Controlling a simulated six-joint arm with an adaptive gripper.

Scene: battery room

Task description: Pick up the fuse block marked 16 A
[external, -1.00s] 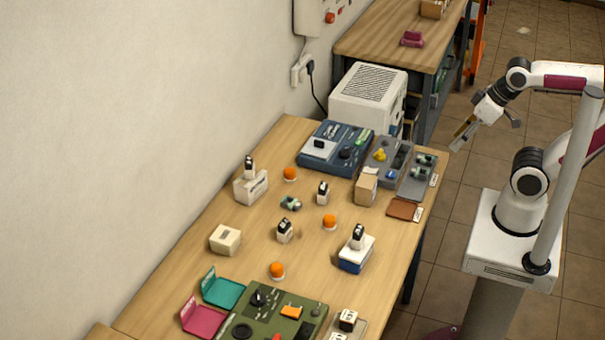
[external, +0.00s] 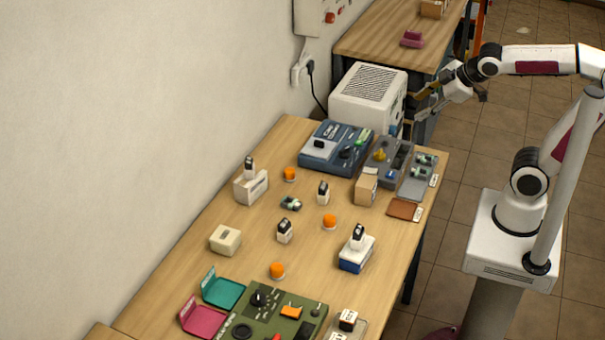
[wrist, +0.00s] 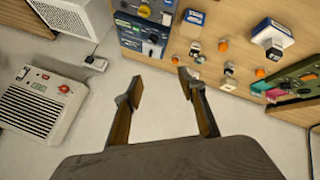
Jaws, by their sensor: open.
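Several small black-and-white blocks that look like fuse blocks stand on the wooden table. One is on a white holder (external: 250,187) at the back left, two stand on the bare wood, a middle block (external: 323,192) and a nearer block (external: 284,230), and one block (external: 358,235) is on a blue-and-white box. Another block (external: 348,319) is at the front edge of the picture. Their markings are too small to read, so I cannot tell which is 16 A. My gripper (external: 418,106) is open and empty, beyond the table's far right corner.
Orange knobs (external: 329,221) stand between the blocks. A white vented unit (external: 368,93) is behind. A green panel (external: 285,315) lies in front.

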